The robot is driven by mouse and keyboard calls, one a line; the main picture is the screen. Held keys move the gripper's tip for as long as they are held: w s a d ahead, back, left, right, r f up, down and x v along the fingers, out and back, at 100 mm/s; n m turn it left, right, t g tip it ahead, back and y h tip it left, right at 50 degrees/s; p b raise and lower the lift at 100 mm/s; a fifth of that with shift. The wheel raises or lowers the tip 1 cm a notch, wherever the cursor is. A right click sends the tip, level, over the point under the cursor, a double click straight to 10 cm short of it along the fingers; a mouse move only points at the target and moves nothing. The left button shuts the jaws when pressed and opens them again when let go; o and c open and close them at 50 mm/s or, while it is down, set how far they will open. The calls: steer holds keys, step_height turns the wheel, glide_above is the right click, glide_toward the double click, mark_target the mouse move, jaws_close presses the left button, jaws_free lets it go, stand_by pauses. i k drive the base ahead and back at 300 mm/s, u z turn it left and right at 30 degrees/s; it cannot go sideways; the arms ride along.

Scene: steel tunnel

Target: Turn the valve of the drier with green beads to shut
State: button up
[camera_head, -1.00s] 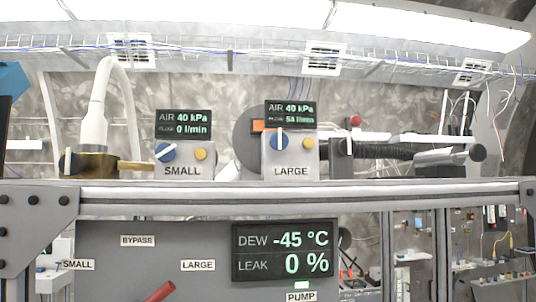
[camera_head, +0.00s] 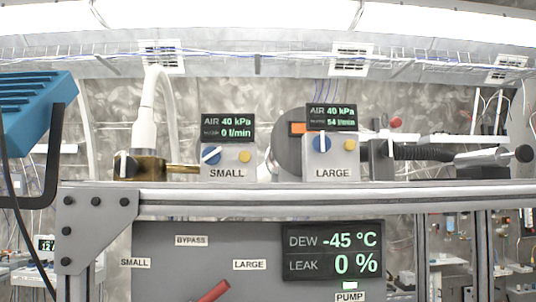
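No drier with green beads can be made out in this view. A panel below the rail carries the labels BYPASS (camera_head: 191,240), SMALL (camera_head: 135,263) and LARGE (camera_head: 249,265). A red handle (camera_head: 212,292) shows at the bottom edge, tilted up to the right; its lower part is cut off. On the shelf, the SMALL box (camera_head: 227,160) and the LARGE box (camera_head: 331,158) each have a blue knob with a white pointer and a yellow button. SMALL's pointer is slanted, LARGE's is upright. My gripper is not in view.
A display (camera_head: 332,251) reads DEW -45 °C, LEAK 0 %. A brass fitting (camera_head: 149,168) with a black-and-white knob and a white hose stands at left on the shelf. A blue finned box (camera_head: 36,110) is at the left edge. A grey rail (camera_head: 300,200) crosses the view.

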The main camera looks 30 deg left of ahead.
mark_target(211, 155)
steer(key=z, duration=0.05)
steer(key=k, duration=1.2)
steer(key=u, duration=0.65)
steer(key=i, duration=0.5)
steer(key=u, duration=0.1)
